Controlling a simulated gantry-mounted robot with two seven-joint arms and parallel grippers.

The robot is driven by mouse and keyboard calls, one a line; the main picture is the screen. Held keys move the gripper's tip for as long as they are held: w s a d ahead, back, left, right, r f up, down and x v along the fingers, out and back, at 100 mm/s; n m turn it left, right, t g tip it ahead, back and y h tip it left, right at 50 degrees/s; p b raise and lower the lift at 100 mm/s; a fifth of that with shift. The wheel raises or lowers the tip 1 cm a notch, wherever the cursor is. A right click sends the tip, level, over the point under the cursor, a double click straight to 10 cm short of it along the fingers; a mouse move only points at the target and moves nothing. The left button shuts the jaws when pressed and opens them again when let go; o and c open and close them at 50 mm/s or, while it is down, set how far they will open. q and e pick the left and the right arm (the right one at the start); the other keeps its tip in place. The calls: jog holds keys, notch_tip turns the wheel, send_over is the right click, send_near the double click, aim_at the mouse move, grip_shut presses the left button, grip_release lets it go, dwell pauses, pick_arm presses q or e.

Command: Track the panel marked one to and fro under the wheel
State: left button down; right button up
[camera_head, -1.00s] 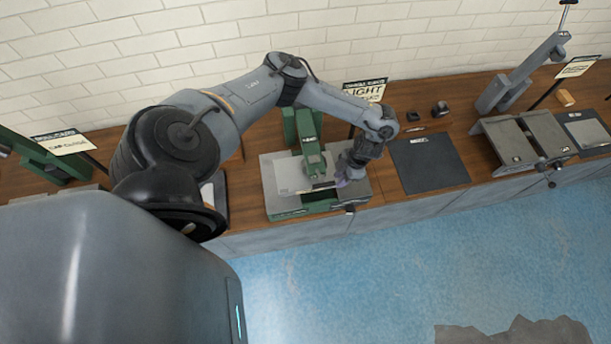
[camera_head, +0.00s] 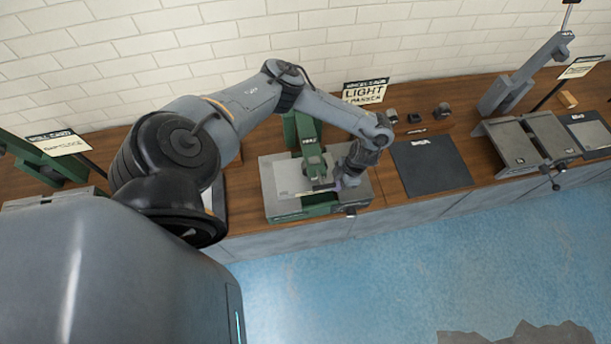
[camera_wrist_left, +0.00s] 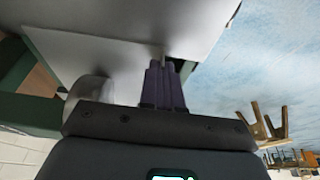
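A thin pale grey panel (camera_head: 285,180) lies on the bed of a green wheel machine (camera_head: 303,130), partly beneath its head (camera_head: 315,168). No number on the panel is readable. My left gripper (camera_head: 345,182) is at the panel's right side, close beside the machine head. In the left wrist view its purple fingers (camera_wrist_left: 163,85) are close together at the edge of the panel (camera_wrist_left: 100,60) and appear shut on it. A rounded grey piece (camera_wrist_left: 90,92), perhaps the wheel, stands beside the fingers against the panel. The wheel's contact is hidden in the head view. My right gripper is out of view.
A dark mat (camera_head: 430,166) lies right of the machine, with small dark blocks (camera_head: 442,111) behind it. A grey machine (camera_head: 525,140) stands farther right.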

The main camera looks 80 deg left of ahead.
pick_arm(q)
jog(key=shift+w, duration=0.1)
jog(key=shift+w+f+b, duration=0.1)
jog(key=shift+w+b, duration=0.8)
jog(key=shift+w, duration=0.05)
jog(key=shift+w+b, duration=0.7)
jog(key=shift+w, duration=1.65)
